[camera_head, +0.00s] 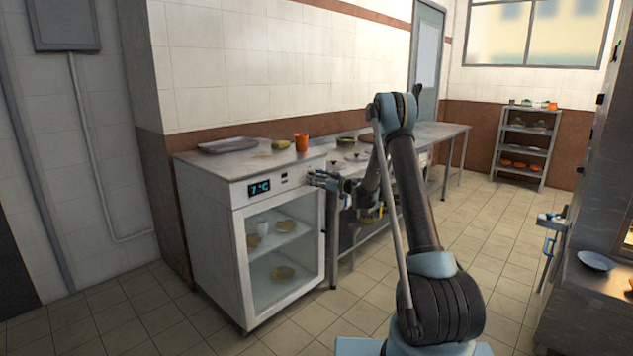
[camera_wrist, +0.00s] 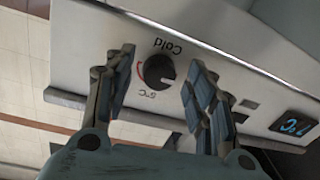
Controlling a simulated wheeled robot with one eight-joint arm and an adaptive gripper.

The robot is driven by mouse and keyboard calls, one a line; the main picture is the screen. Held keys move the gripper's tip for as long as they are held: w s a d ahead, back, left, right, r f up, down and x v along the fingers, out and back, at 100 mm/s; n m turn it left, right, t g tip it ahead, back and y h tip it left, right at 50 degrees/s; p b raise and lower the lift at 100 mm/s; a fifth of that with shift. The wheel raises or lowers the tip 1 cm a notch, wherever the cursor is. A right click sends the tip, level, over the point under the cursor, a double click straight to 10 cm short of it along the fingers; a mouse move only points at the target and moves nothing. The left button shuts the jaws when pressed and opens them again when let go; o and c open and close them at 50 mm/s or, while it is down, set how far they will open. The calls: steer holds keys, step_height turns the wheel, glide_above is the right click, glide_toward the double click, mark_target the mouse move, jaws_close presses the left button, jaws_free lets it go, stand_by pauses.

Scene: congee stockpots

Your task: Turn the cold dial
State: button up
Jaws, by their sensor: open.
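The cold dial (camera_wrist: 157,71) is a round dark knob on the fridge's pale front panel, with "Cold" and "5°C" marks and a red curved arrow beside it. In the wrist view the panel appears upside down. My gripper (camera_wrist: 158,75) is open, with one finger to each side of the dial. I cannot tell whether either finger touches it. In the head view my gripper (camera_head: 318,179) is at the top right of the fridge (camera_head: 212,208) front and hides the dial. The fridge display (camera_head: 259,188) reads 7°C; it also shows in the wrist view (camera_wrist: 292,125).
The fridge's glass door (camera_head: 283,258) is shut, with bowls and a cup inside. A tray (camera_head: 228,145) and an orange cup (camera_head: 301,142) stand on its top. A steel table (camera_head: 440,130) adjoins it on the right. The tiled floor in front is clear.

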steer(key=c, duration=1.1)
steer(key=shift+o, duration=0.2)
